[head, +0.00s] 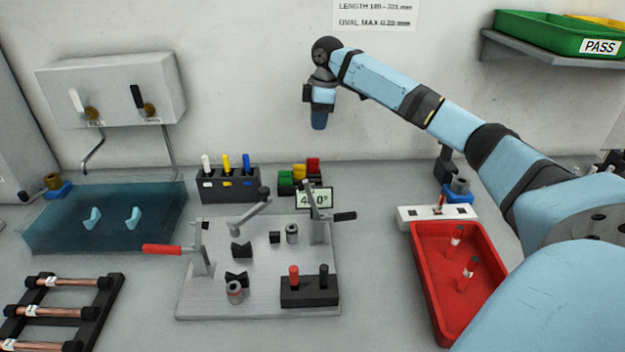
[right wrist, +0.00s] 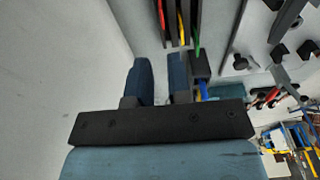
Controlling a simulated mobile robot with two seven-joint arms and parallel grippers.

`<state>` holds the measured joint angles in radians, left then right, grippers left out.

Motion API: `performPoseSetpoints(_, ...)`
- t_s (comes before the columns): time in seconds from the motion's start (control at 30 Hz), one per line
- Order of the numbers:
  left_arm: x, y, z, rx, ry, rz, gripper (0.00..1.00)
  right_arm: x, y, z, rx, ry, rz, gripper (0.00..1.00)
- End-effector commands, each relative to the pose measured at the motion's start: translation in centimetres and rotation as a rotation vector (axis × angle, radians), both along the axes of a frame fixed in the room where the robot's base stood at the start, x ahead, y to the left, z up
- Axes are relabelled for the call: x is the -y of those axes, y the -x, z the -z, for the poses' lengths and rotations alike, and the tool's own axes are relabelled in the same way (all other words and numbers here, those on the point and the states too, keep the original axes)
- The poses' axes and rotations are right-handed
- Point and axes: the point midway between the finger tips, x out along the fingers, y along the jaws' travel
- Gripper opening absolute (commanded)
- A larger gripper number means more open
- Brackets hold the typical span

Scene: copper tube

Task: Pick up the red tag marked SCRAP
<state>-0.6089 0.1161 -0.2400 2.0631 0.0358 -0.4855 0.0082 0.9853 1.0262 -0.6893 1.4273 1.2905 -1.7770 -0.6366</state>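A small rack at the back of the bench holds green, yellow and red tags side by side. The red tag (head: 313,164) is the rightmost of them; no SCRAP lettering can be read on it. In the right wrist view a red strip (right wrist: 161,14) shows beside yellow and green ones, beyond the fingertips. My right gripper (head: 319,119) points down in the air above and behind the rack. Its two blue fingers (right wrist: 162,78) stand apart with nothing between them. My left gripper is not in view.
A pen holder (head: 228,187) stands left of the tags. The fixture plate (head: 205,300) with levers and a small display (head: 314,198) lies in front. A red tray (head: 419,262) is at right, a blue bath (head: 60,225) at left. A shelf with a green PASS tray (head: 550,32) hangs upper right.

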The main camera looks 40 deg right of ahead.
Motion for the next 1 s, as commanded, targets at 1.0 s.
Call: performPoseSetpoints(1.0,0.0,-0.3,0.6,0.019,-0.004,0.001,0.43,-1.1,-0.8,13.2,-0.001,0.000,0.000,0.18)
